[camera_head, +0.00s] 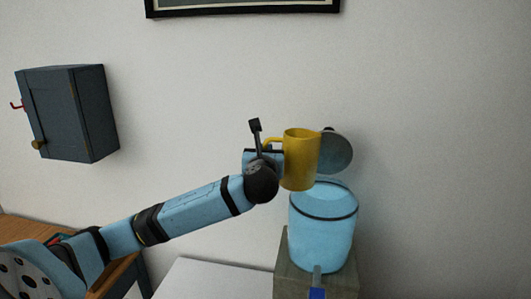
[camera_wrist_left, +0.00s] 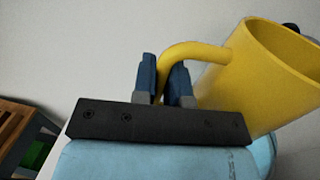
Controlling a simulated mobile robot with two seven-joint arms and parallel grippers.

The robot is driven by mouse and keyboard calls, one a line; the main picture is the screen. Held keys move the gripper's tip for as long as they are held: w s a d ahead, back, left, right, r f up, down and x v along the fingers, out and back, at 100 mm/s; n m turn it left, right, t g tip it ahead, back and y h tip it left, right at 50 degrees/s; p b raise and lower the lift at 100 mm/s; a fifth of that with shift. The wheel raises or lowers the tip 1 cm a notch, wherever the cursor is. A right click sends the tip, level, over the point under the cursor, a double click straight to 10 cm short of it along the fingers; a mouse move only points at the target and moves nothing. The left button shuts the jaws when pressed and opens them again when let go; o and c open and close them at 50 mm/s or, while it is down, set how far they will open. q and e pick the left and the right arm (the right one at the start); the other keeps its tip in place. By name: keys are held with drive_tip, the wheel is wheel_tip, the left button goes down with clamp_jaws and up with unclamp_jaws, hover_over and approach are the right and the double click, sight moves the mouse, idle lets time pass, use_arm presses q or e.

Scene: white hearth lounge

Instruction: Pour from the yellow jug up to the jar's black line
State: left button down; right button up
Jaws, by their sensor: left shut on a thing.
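The yellow jug (camera_head: 301,162) is held above the jar, close over its left rim, and looks nearly upright in the head view. My left gripper (camera_head: 269,150) is shut on the jug's handle; in the left wrist view its fingers (camera_wrist_left: 165,84) stand on both sides of the yellow handle (camera_wrist_left: 196,48). The jug's inside shows only in part there, and no liquid is visible. The light blue jar (camera_head: 322,242) is below and right of the jug, with a black line (camera_head: 322,217) around its upper part. I cannot tell the jar's fill level. My right gripper is out of view.
The jar stands on a grey-green block (camera_head: 290,270). A small grey piece with a blue end (camera_head: 317,292) shows at the jar's lower front. A round grey disc (camera_head: 337,153) is behind the jug. A dark cabinet (camera_head: 70,115) hangs on the left wall. A white surface (camera_head: 215,280) lies left.

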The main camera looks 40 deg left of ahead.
sight(266, 142)
use_arm(q)
drive_tip(key=shift+s+r, duration=0.1)
drive_tip(key=shift+r, duration=0.4)
drive_tip(key=shift+a+r+m+p, duration=0.1)
drive_tip(key=shift+r+m+p, duration=0.95)
drive_tip(key=shift+m, duration=0.75)
drive_tip(key=shift+a+r+m+p, duration=0.1)
drive_tip(key=shift+r+m+p, duration=0.55)
drive_tip(key=shift+r+m, duration=0.95)
drive_tip(key=shift+d+f+m, duration=0.15)
drive_tip(key=shift+f+m, duration=0.25)
drive_tip(key=shift+f, duration=0.75)
drive_tip(key=shift+w+d+f+m+b, duration=0.2)
drive_tip(key=shift+f+m+b, duration=0.25)
drive_tip(key=shift+b, duration=0.25)
drive_tip(key=shift+p, duration=0.65)
drive_tip(key=shift+d+f+m, duration=0.1)
drive_tip(key=shift+f+m, duration=0.15)
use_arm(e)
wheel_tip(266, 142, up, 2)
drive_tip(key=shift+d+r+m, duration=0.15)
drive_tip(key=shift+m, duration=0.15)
